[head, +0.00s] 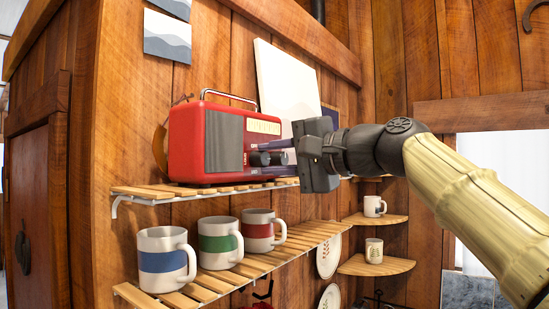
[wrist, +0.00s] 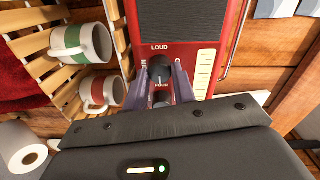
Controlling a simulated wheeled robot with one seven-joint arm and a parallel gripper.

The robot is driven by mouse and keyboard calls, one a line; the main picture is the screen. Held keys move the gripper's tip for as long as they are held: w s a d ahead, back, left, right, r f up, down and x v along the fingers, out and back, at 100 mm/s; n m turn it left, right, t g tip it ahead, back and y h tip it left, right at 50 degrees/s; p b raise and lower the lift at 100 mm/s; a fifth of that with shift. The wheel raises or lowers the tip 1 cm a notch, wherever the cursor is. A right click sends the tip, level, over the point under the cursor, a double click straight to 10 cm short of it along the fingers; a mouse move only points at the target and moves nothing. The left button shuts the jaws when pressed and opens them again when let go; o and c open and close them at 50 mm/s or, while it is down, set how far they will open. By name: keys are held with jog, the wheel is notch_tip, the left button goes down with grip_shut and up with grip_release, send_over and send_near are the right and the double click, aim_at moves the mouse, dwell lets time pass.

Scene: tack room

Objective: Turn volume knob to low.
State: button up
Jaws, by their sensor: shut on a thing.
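A red radio (head: 205,140) with a grey speaker panel and a pale dial stands on the upper slatted shelf. Two dark knobs show low on its front, a left one (head: 258,159) and a right one partly behind my fingers. My gripper (head: 268,157) reaches in from the right. In the wrist view, my gripper (wrist: 164,78) has one finger on each side of a dark round volume knob (wrist: 160,66) and is shut on it. The word LOUD is printed beside this knob on the radio's face. Other lettering is partly hidden by the fingers, and the pointer's setting is unclear.
Below, mugs with blue (head: 165,260), green (head: 220,243) and red (head: 263,231) bands stand on a lower slatted shelf (head: 310,233). A white panel (head: 285,82) leans behind the radio. Corner shelves (head: 376,266) at right hold two small mugs.

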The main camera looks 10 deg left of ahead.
dwell(0.4)
jog(key=o, duration=1)
jog(key=shift+w, duration=0.1)
jog(key=shift+d+f+b, duration=0.1)
jog(key=shift+d+b, duration=0.25)
jog(key=shift+d, duration=0.1)
jog(key=b+v, duration=0.6)
jog(key=v, duration=1)
jog(key=shift+s+d, duration=0.25)
